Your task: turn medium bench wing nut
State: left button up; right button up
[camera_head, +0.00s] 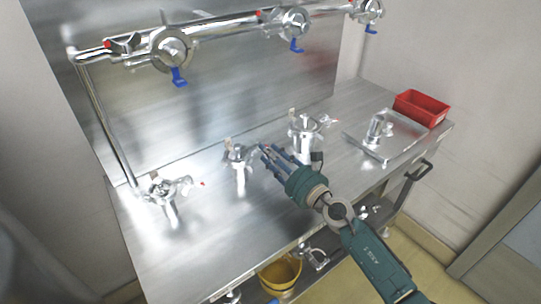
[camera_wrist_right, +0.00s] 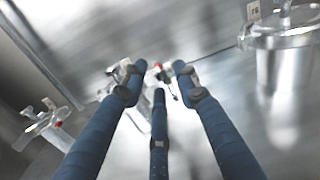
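Three clamped metal fittings stand on the steel bench (camera_head: 215,215). The middle one (camera_head: 240,160), seemingly the medium one, has a small clamp at its top with a wing nut on its right side. My right gripper (camera_head: 266,152) has dark blue fingers and is just right of this clamp. In the right wrist view its fingers (camera_wrist_right: 157,80) are spread, with the clamp and a red-tipped part (camera_wrist_right: 157,65) beyond and between the tips. The fingers partly hide the nut; I cannot tell whether they touch it. My left gripper is not in view.
A left fitting (camera_head: 165,190) and a larger right fitting (camera_head: 304,127) stand nearby. A steel tray (camera_head: 400,140) and a red bin (camera_head: 421,107) are at the right. A pipe with blue-handled valves (camera_head: 172,55) runs above. The bench front is clear.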

jog(key=shift+w, duration=0.1)
grip_shut()
jog(key=shift+m, duration=0.3)
jog(key=shift+w+d+f+m+p, duration=0.25)
jog(key=shift+m+p, duration=0.45)
jog(key=shift+m, duration=2.3)
jog(key=shift+w+d+f+m+p, duration=0.1)
jog(key=shift+d+m+p, duration=0.4)
jog(key=shift+m, duration=2.5)
jog(key=shift+w+d+f+m+p, duration=0.15)
jog(key=shift+m+p, duration=0.7)
jog(key=shift+m, duration=2.15)
jog(key=shift+a, duration=0.1)
jog(key=shift+f, duration=0.1)
grip_release()
jog(key=shift+w, duration=0.1)
